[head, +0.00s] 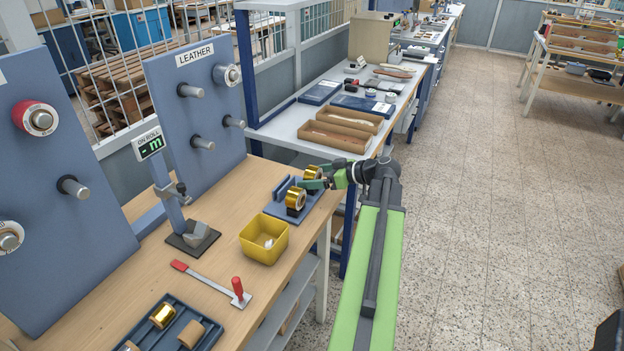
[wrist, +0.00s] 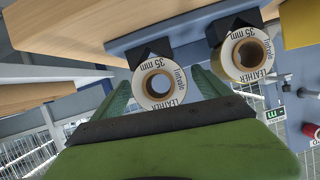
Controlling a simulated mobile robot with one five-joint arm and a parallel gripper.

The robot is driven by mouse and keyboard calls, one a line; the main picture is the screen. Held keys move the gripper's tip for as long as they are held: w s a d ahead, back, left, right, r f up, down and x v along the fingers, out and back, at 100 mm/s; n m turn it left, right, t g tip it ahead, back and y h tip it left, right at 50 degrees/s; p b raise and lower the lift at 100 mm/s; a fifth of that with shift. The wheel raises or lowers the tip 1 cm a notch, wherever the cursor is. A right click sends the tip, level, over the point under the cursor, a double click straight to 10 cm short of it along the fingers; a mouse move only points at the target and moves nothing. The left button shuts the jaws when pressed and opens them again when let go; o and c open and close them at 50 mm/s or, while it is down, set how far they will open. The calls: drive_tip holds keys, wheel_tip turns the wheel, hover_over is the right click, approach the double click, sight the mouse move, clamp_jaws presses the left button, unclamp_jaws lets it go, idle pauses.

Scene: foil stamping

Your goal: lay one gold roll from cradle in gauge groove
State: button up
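Two gold rolls with white "LEATHER 35 mm" end labels rest on dark blocks of the blue cradle (head: 312,212). The near gold roll (head: 296,199) also shows at right in the wrist view (wrist: 245,55). The far gold roll (head: 313,172) is at my gripper (head: 314,178); in the wrist view this roll (wrist: 142,83) faces me end-on. My gripper's green fingers (wrist: 162,88) stand open on either side of it; whether they touch it is unclear. The gauge (head: 152,146) stands on a post with a grey grooved block (head: 198,233) on its base; I see no roll there.
A yellow bin (head: 263,243) with small white pieces stands between cradle and gauge. A red-handled tool (head: 212,282) lies in front. A dark tray (head: 207,334) holds a gold roll and brown cores. The peg panel marked LEATHER (head: 165,92) rises behind.

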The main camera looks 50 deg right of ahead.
sight(314, 168)
drive_tip(key=c, duration=1.4)
drive_tip(key=shift+c, duration=0.2)
drive_tip(key=shift+r+p, duration=0.65)
wheel_tip(314, 168, up, 4)
drive_tip(key=p, duration=0.4)
drive_tip(key=shift+s, duration=0.1)
drive_tip(key=a+r+p+v, duration=0.1)
drive_tip(key=p+v, duration=0.4)
drive_tip(key=v, duration=0.7)
drive_tip(key=shift+s+a+p, duration=0.2)
drive_tip(key=shift+s+p, duration=0.15)
drive_tip(key=shift+s, duration=0.05)
drive_tip(key=shift+r, duration=0.15)
